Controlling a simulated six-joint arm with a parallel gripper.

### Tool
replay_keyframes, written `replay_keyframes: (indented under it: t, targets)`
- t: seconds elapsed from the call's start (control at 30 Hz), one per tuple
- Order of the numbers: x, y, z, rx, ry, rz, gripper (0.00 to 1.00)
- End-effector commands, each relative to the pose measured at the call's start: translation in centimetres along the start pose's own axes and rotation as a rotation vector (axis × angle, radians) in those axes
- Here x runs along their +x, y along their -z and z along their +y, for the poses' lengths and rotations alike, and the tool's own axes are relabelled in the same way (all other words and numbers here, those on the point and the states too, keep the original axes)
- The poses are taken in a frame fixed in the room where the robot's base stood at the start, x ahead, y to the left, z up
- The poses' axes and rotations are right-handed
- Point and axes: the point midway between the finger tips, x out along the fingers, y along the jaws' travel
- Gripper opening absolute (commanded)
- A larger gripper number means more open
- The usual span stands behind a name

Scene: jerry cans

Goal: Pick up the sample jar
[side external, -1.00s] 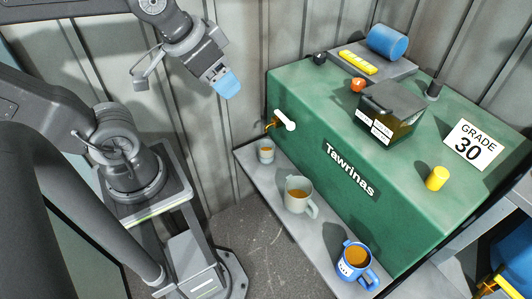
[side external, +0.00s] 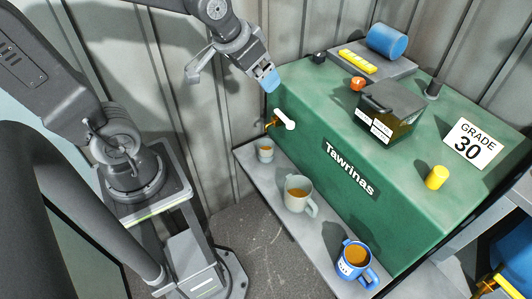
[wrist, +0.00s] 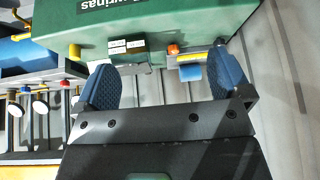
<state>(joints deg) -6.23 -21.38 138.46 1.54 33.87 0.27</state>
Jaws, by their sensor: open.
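My gripper (side external: 267,79) has blue fingertips and hangs in front of the left back corner of the green tank. In the wrist view its two fingers (wrist: 164,82) are spread apart with nothing between them. No jar is labelled as such. A small pale vessel with amber contents (side external: 265,152) stands on the grey shelf below the tank's tap, and it looks most like the sample jar. It is upright and lies below my gripper, well apart from it. I cannot make it out in the wrist view.
The shelf (side external: 247,158) also carries a grey mug (side external: 297,194) and a blue mug (side external: 355,262). A tap with a white handle (side external: 285,121) juts from the green tank (side external: 300,100) above the vessel. On top are a dark labelled box (side external: 392,110) and a blue cylinder (side external: 386,42).

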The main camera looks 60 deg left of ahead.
Motion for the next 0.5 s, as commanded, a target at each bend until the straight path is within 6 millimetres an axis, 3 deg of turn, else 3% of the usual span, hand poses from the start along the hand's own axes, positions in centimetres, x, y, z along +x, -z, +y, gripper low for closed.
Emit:
replay_keyframes:
  t: [0.03,0.27,0.5]
  targets:
    - [2.1,0.8,-0.8,-0.016,0.013,-0.011,0.96]
    - [11.1,3.1,-4.5,-0.069,0.059,0.0,0.96]
    - [21.0,1.9,-8.7,-0.126,0.094,0.011,0.96]
